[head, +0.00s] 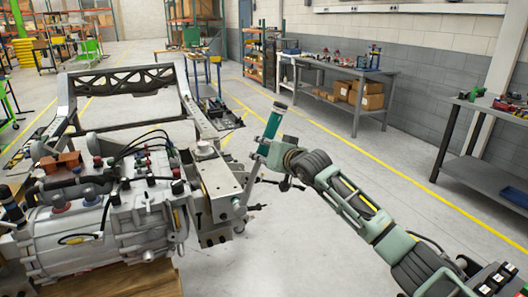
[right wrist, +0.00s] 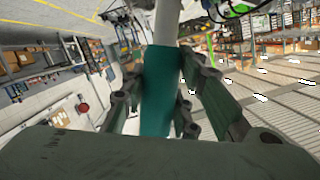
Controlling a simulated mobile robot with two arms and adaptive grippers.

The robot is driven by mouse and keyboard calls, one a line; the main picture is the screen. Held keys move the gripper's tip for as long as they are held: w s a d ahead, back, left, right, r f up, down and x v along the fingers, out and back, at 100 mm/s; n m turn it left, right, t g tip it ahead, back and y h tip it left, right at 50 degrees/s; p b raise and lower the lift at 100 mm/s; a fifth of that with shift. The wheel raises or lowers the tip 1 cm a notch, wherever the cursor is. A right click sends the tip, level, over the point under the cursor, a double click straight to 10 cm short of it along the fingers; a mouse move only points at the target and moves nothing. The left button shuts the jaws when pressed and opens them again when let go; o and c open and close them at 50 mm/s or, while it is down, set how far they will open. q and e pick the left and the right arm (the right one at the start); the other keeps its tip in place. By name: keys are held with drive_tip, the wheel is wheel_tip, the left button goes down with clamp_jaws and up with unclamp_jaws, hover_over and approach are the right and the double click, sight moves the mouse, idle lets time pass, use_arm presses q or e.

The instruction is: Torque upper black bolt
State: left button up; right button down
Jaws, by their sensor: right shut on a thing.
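My right gripper (head: 266,146) is shut around a teal cylindrical tool (head: 272,124). The tool stands tilted above the gripper, with a dark band and a pale tip at its top. In the right wrist view the teal body (right wrist: 160,90) lies between the two green fingers, and a pale grey shaft (right wrist: 167,22) extends beyond it. The chassis (head: 207,160) is left of the gripper, with a clear gap to the tool. Small dark fittings show on its bracket, but I cannot tell which is the upper black bolt. My left gripper is not in view.
A grey motor assembly (head: 105,215) with hoses sits at the chassis's near end, above a wooden pallet (head: 130,282). Grey workbenches (head: 345,72) stand along the right wall. The floor (head: 330,160) between chassis and benches is open.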

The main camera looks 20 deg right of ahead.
drive_tip(key=shift+d+r, duration=0.1)
drive_tip(key=shift+r, duration=0.15)
drive_tip(key=shift+w+d+f+m+b, duration=0.1)
drive_tip(key=shift+d+f+m+b, duration=0.2)
drive_tip(key=shift+d+b, duration=0.3)
drive_tip(key=shift+d, duration=0.1)
drive_tip(key=shift+d+f+m+y+b, duration=0.3)
drive_tip(key=shift+d+b, duration=0.3)
drive_tip(key=shift+b, duration=0.1)
idle(0.4)
drive_tip(key=shift+w+d+f+m+b, duration=0.1)
drive_tip(key=shift+d+f+m+b, duration=0.3)
drive_tip(key=shift+d+b, duration=0.35)
drive_tip(key=shift+f, duration=0.15)
